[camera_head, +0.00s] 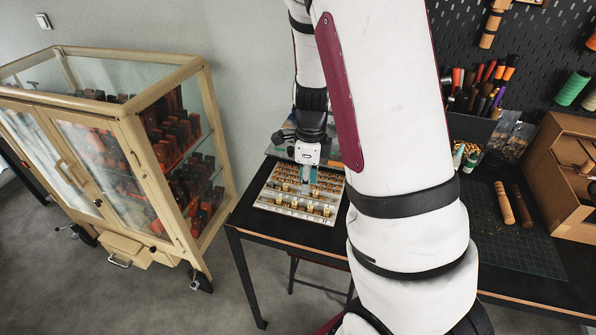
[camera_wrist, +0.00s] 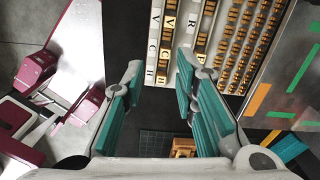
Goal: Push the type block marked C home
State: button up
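The type tray (camera_head: 262,205) lies on the dark table in the head view, with rows of small brass-coloured blocks. In the wrist view its pale label strip (camera_wrist: 154,30) reads V, C, H. Beside the strip, a yellowish block (camera_wrist: 164,52) seems to carry a C, and another yellowish block (camera_wrist: 170,21) a V. I cannot tell how deep either sits. My gripper (camera_wrist: 160,68) has its two teal fingers apart, with nothing held between them. In the head view my gripper (camera_head: 309,176) points down over the tray; its tips are small there and contact is unclear.
A glass cabinet (camera_head: 125,130) stands to the left of the table. My arm hides the table's middle in the head view.

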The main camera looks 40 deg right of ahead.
aim_at(311, 207)
jog(key=shift+d+f+m, duration=0.35)
jog(key=shift+d+f, duration=0.05)
jog(key=shift+f, duration=0.2)
jog(key=shift+d+f+m, duration=0.35)
jog(key=shift+f, duration=0.25)
notch_tip(311, 207, down, 8)
jog(key=b, duration=0.5)
jog(key=shift+r, duration=0.2)
jog(key=shift+s+r, duration=0.1)
grip_shut()
jog(key=shift+r+p, duration=1.55)
jog(key=shift+r, duration=0.5)
